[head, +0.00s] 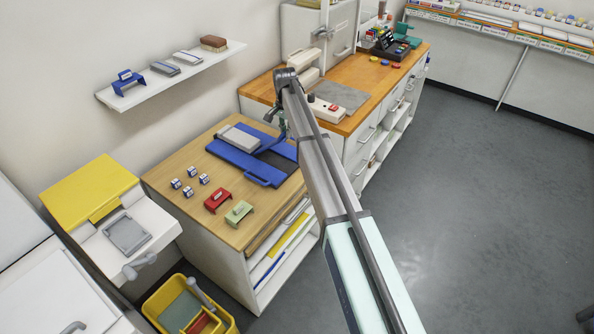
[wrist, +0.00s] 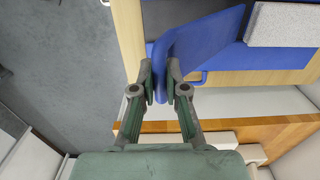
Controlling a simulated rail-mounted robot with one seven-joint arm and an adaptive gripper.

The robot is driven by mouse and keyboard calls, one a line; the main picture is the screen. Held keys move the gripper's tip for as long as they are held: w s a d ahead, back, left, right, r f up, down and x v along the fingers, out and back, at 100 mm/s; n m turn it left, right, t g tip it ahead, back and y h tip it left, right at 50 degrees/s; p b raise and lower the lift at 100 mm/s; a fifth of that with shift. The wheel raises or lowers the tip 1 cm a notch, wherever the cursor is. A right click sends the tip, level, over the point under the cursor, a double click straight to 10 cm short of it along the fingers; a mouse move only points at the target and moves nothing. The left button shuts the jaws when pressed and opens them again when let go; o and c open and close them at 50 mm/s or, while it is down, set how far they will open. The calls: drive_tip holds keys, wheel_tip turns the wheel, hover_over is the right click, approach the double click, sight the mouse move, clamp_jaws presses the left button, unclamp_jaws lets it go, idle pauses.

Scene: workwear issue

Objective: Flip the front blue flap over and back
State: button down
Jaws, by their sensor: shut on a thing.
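A blue folding board (head: 226,152) lies on the wooden table, with a light grey pad (head: 239,137) on it. The pad also shows in the wrist view (wrist: 285,25). My gripper (wrist: 160,76) is shut on the edge of a blue flap (wrist: 198,32), one finger on each side. The flap stands tilted up, seen nearly edge-on at the fingers. In the head view my gripper (head: 281,130) is at the board's right side, and my arm hides part of that side. A blue loop handle (head: 262,181) sticks out at the board's near edge.
Several small printed cubes (head: 189,191), a red stand (head: 217,200) and a green stand (head: 239,212) sit on the near part of the table. A cabinet with a wooden top (head: 357,121) stands beyond the board. Open floor (head: 470,200) lies to the right.

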drive_tip(key=shift+s+d+f+b, duration=0.6)
drive_tip(key=shift+d+f, duration=0.45)
drive_tip(key=shift+f, duration=0.5)
drive_tip(key=b, duration=0.4)
hover_over(301, 176)
drive_tip(key=shift+w+a+f, duration=0.1)
drive_tip(key=shift+a+f, duration=0.05)
drive_tip(key=shift+f, duration=2.25)
drive_tip(key=shift+w+a+f, duration=0.1)
drive_tip(key=shift+a+f, duration=0.05)
drive_tip(key=shift+f, duration=2.2)
drive_tip(key=c, duration=1.9)
unclamp_jaws()
drive_tip(key=shift+s+d+f+b, duration=0.15)
drive_tip(key=shift+f+b, duration=0.6)
drive_tip(key=shift+f, duration=1.5)
drive_tip(key=shift+o, duration=0.6)
drive_tip(key=shift+s+d+f, duration=0.1)
drive_tip(key=shift+f, duration=0.25)
drive_tip(key=o, duration=0.4)
drive_tip(key=shift+r, duration=0.25)
